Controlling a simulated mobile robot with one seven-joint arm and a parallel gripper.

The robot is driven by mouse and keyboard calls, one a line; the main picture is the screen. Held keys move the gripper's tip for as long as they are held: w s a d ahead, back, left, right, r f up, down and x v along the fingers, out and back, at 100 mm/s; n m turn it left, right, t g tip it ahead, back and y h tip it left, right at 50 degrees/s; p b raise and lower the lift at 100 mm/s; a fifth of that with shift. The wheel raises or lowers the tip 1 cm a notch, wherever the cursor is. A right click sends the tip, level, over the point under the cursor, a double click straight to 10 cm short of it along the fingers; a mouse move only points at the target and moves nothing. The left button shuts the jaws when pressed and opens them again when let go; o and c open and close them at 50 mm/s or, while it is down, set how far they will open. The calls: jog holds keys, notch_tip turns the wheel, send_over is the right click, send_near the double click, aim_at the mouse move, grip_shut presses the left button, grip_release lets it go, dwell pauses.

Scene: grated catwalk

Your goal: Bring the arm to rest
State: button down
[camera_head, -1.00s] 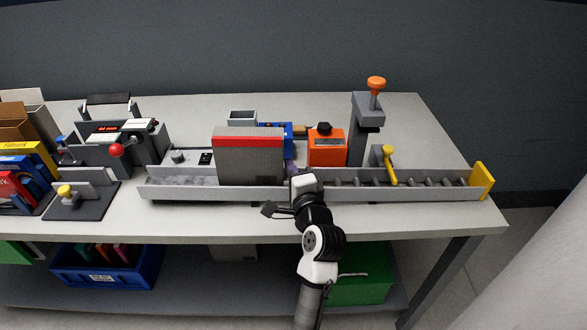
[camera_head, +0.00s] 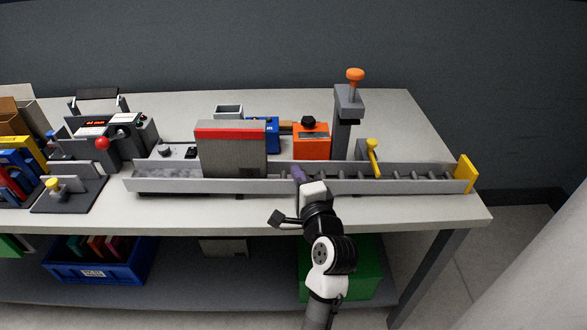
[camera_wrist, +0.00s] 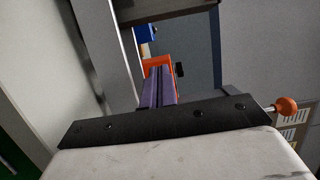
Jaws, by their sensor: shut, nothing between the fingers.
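My gripper (camera_head: 298,174) is at the front wall of the grey conveyor trough (camera_head: 330,187), right of the tall grey box with a red top band (camera_head: 232,155). Its purple fingers are together and empty. In the wrist view the closed purple fingers (camera_wrist: 158,88) point toward an orange device (camera_wrist: 160,65). My arm reaches up from the bottom of the head view, in front of the bench. Whether the fingertips touch the trough, I cannot tell.
The bench (camera_head: 220,212) holds the orange device (camera_head: 311,141), a grey post with an orange knob (camera_head: 354,76), a yellow lever (camera_head: 373,155) and a yellow end plate (camera_head: 466,173). A blue bin (camera_head: 100,266) and green bin (camera_head: 370,275) sit on the lower shelf.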

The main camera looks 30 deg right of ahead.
jog(key=shift+b+v, duration=0.45)
jog(key=shift+v, duration=1.95)
